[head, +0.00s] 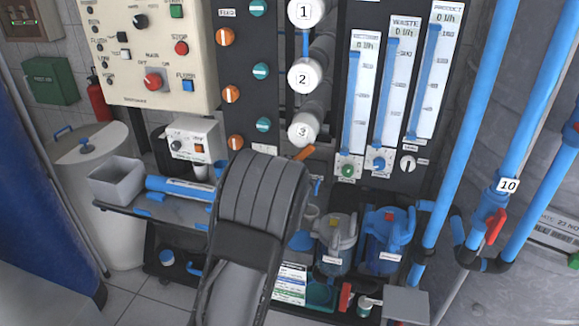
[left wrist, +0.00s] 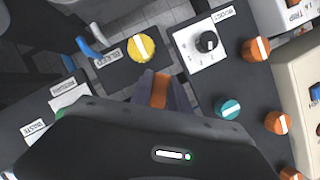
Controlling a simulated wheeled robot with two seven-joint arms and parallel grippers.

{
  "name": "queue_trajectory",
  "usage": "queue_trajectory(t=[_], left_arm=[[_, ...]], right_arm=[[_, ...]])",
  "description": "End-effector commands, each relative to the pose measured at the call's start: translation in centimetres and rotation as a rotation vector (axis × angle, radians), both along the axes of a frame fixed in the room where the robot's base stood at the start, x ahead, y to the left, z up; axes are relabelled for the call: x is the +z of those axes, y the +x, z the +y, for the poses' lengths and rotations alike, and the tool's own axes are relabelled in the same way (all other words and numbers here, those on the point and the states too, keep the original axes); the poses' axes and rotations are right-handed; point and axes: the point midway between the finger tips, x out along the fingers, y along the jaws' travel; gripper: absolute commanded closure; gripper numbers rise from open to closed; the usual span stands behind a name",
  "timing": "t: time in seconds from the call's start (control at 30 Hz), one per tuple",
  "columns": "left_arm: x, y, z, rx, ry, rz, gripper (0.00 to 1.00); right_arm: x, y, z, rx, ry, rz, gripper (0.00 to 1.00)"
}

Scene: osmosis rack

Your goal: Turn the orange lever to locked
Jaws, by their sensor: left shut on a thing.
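The orange lever (left wrist: 160,90) shows in the left wrist view between the two dark fingers of my left gripper (left wrist: 162,94), which is shut on it. In the head view only an orange end of the lever (head: 304,153) sticks out to the right of my dark left wrist. The fingers are hidden behind that wrist there. The lever's base and any locked marking are hidden, so I cannot tell its exact setting. My right gripper is in neither view.
A red-handled valve (head: 495,226) sits on blue pipes at right. A yellow knob (left wrist: 141,47), a black boost knob (left wrist: 207,41) and a teal knob (left wrist: 228,108) lie close to my left gripper. Clear housings (head: 335,245) stand below; a grey bin (head: 117,181) is left.

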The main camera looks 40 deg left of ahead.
Motion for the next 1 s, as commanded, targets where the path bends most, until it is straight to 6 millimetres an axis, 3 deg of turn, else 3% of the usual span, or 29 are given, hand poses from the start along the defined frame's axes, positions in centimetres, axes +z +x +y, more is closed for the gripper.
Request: queue_trajectory(t=[0.6, 1.0], left_arm=[[-1.4, 0.6, -1.7, 0.000, -0.510, -0.180, 1.00], [-1.0, 0.8, -2.3, 0.000, -0.637, -0.220, 1.00]], right_arm=[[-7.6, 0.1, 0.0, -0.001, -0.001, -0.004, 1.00], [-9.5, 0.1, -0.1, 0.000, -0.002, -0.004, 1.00]])
